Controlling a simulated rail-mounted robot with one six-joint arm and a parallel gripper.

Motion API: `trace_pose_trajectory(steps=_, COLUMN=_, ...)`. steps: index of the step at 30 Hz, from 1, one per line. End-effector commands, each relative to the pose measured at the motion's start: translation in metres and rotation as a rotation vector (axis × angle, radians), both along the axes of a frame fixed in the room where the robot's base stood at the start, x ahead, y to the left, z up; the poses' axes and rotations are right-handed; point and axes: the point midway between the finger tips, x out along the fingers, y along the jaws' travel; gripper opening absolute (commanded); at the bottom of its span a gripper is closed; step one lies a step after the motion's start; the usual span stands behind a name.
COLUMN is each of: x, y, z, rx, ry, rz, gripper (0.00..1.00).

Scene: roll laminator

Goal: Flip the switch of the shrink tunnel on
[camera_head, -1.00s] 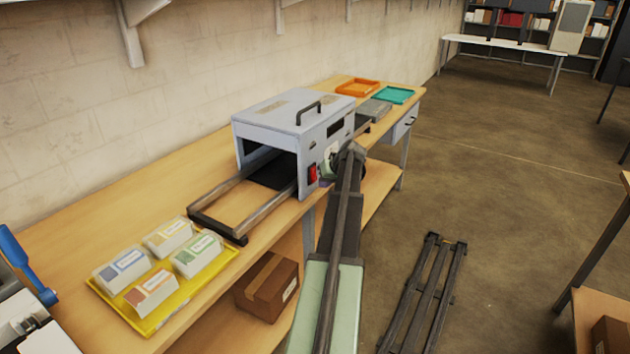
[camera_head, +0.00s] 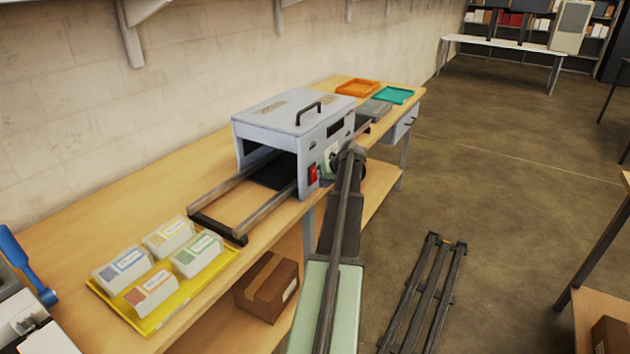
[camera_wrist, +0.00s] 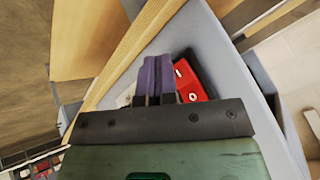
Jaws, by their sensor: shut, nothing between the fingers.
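The shrink tunnel (camera_head: 285,116) is a pale blue-grey box with a black handle on top, standing on the wooden bench. Its red switch (camera_head: 313,174) is on the side panel, near the front opening. In the wrist view, the red rocker switch (camera_wrist: 192,80) has white marks and sits right beside the fingertips. My gripper (camera_wrist: 155,62) is shut and empty, its purple fingers together and overlapping the switch's left edge in the picture. I cannot tell whether they touch it. In the head view my arm hides most of the gripper.
A dark rail frame (camera_head: 217,232) runs out of the tunnel's front. A yellow tray (camera_head: 160,318) with several labelled packs lies nearer. An orange tray (camera_head: 357,88) and a teal tray (camera_head: 395,95) lie at the far end. A cardboard box (camera_head: 267,287) sits on the lower shelf.

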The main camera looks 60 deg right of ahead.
Motion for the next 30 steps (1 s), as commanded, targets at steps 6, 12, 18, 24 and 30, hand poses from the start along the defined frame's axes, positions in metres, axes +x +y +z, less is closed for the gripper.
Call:
trace_pose_trajectory(steps=6, x=0.0, y=0.0, z=0.0, rx=0.0, ry=0.0, rz=0.0, gripper=0.0)
trace_pose_trajectory(steps=12, x=0.0, y=0.0, z=0.0, rx=0.0, ry=0.0, rz=0.0, gripper=0.0)
trace_pose_trajectory(steps=18, x=0.0006, y=-0.0001, z=-0.0002, rx=0.0, ry=0.0, rz=0.0, gripper=0.0)
trace_pose_trajectory(steps=24, x=0.007, y=-0.0009, z=-0.0015, rx=0.0, ry=0.0, rz=0.0, gripper=0.0)
trace_pose_trajectory(steps=30, x=0.0083, y=-0.0008, z=-0.0013, rx=0.0, ry=0.0, rz=0.0, gripper=0.0)
